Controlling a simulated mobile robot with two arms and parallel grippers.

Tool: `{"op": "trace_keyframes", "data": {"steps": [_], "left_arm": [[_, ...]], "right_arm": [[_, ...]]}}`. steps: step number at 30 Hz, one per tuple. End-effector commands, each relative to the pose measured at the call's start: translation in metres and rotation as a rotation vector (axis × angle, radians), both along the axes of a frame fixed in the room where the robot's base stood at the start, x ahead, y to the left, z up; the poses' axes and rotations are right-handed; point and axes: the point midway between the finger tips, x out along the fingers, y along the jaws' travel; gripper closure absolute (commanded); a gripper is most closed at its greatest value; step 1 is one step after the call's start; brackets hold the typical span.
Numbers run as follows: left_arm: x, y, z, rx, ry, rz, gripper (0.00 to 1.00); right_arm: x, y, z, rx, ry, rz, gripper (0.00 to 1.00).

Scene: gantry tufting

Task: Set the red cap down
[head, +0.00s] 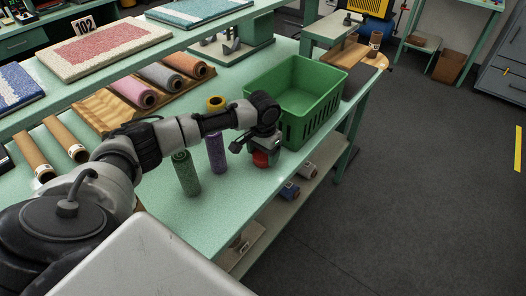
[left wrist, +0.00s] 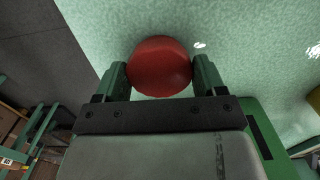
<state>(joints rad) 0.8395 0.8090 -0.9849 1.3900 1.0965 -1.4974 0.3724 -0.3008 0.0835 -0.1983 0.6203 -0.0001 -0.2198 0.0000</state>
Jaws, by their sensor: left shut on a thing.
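The red cap (head: 260,159) is round and smooth. In the left wrist view the red cap (left wrist: 160,66) sits between the two green fingers of my left gripper (left wrist: 160,80), which is shut on it. In the head view my left gripper (head: 258,150) points down at the mint-green table (head: 225,195), near its front edge and just in front of the green crate. The cap is low over the tabletop; I cannot tell whether it touches it. My right gripper is not in view.
A green crate (head: 296,92) stands right behind the gripper. A green yarn cone (head: 186,173) and a purple one (head: 216,153) stand to its left, with a yellow-topped one (head: 215,103) behind. A wooden rack (head: 115,112) holds several spools. The front-left tabletop is clear.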

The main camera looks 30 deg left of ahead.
Motion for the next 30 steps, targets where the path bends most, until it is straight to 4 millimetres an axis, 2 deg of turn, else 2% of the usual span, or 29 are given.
{"op": "trace_keyframes", "data": {"steps": [5, 6, 10, 21, 26, 30], "left_arm": [[0.000, 0.000, -0.002, -0.001, 0.000, 0.000, 0.58], [0.000, 0.000, -0.002, -0.001, -0.001, 0.000, 0.25], [0.000, 0.000, -0.002, 0.000, -0.001, 0.000, 0.05], [0.001, 0.000, 0.004, 0.001, -0.002, 0.001, 0.04], [0.001, 0.000, 0.029, 0.000, -0.006, 0.000, 0.04], [0.001, 0.000, 0.060, -0.001, -0.006, 0.000, 0.04]], "right_arm": [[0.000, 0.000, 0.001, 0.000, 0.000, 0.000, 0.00], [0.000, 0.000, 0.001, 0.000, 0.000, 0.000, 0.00], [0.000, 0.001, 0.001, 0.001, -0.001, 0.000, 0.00], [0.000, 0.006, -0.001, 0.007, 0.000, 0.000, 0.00], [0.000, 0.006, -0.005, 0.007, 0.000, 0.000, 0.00], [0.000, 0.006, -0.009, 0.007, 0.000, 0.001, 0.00]]}}
